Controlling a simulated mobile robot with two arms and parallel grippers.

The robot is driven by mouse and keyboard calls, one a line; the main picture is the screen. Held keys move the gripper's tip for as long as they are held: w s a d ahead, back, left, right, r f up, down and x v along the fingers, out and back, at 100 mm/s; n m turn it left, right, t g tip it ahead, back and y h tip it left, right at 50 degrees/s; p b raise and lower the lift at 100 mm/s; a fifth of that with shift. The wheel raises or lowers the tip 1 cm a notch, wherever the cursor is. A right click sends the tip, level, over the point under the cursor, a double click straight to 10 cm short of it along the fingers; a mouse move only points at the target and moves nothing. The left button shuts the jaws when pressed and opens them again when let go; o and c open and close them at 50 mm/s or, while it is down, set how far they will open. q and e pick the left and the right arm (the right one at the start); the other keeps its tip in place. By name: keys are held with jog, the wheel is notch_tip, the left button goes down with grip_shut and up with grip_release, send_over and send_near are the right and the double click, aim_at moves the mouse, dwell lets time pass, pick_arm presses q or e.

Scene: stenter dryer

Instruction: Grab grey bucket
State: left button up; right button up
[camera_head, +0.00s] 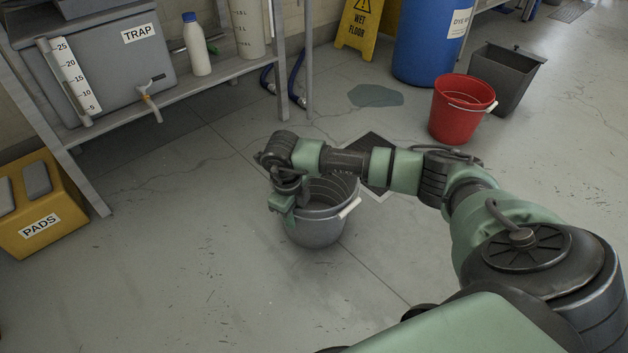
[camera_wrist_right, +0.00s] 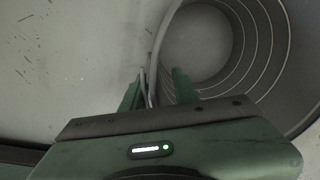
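The grey bucket (camera_head: 316,232) stands upright on the floor in the middle of the head view. Its white handle grip (camera_head: 349,208) hangs at its right side. My right gripper (camera_head: 284,212) points down at the bucket's left rim. In the right wrist view, the gripper (camera_wrist_right: 158,86) is open, its two green fingers apart on either side of the bucket's rim (camera_wrist_right: 157,52). One finger is outside the wall and the other is over the ribbed inside. The bucket looks empty. My left gripper is not in view.
A red bucket (camera_head: 454,118), a dark grey bin (camera_head: 505,82) and a blue drum (camera_head: 424,42) stand at the back right. A wet floor sign (camera_head: 357,25) is behind. A metal shelf (camera_head: 190,88) and a yellow pads box (camera_head: 38,205) are at left. The front-left floor is clear.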

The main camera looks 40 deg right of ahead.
jog(key=shift+d+f, duration=0.1)
jog(key=shift+f, duration=0.8)
jog(key=shift+r, duration=0.1)
jog(key=shift+c, duration=0.2)
grip_shut()
jog(key=shift+w, duration=0.1)
